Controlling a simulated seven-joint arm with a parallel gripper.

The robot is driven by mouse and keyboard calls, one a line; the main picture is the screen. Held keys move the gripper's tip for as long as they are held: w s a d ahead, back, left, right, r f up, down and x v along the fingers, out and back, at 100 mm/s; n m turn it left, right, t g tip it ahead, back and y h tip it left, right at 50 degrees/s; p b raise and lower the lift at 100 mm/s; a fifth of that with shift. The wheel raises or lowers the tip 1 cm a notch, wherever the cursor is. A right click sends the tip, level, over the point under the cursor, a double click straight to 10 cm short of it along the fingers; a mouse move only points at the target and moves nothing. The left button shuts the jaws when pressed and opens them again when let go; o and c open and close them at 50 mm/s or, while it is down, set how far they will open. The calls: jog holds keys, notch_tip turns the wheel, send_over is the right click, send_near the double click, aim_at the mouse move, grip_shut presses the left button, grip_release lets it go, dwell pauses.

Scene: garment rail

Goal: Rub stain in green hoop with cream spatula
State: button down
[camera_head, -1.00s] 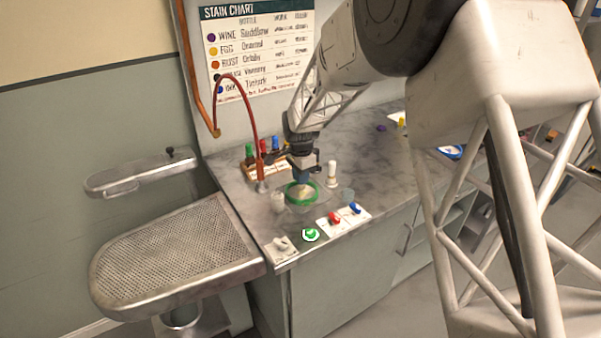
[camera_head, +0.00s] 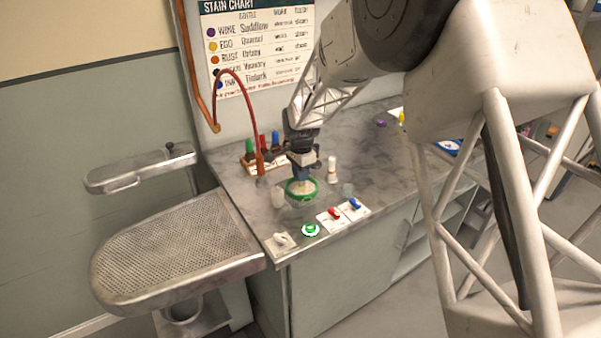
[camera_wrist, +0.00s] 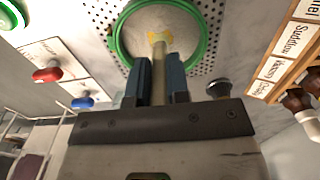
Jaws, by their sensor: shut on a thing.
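The green hoop (camera_head: 289,194) lies on the worktop, around pale cloth. In the wrist view the green hoop (camera_wrist: 118,45) surrounds the cloth, with a yellow stain (camera_wrist: 158,34) near its middle. My gripper (camera_wrist: 159,80) is shut on the cream spatula (camera_wrist: 159,62), which sticks out between its blue fingers. The spatula's far end overlaps the stain in the wrist view; I cannot tell for sure whether it touches the cloth. In the head view my gripper (camera_head: 302,176) is directly above the hoop, pointing down.
A bottle rack (camera_head: 262,165) stands behind the hoop, near a red hose (camera_head: 249,100). A white bottle (camera_head: 332,170) and a clear cup (camera_head: 348,189) stand to the right. Red (camera_head: 334,212) and blue (camera_head: 355,203) knobs sit in front. A perforated metal board (camera_head: 175,250) lies left.

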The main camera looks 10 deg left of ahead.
jog(key=shift+f, duration=0.65)
jog(key=shift+a+r, duration=0.1)
jog(key=shift+a, duration=0.45)
jog(key=shift+d, duration=0.25)
dwell(0.5)
jog(key=shift+d, duration=0.8)
jog(key=shift+f, duration=0.2)
jog(key=shift+a, duration=0.15)
jog(key=shift+a, duration=0.9)
jog(key=shift+d+r, duration=0.1)
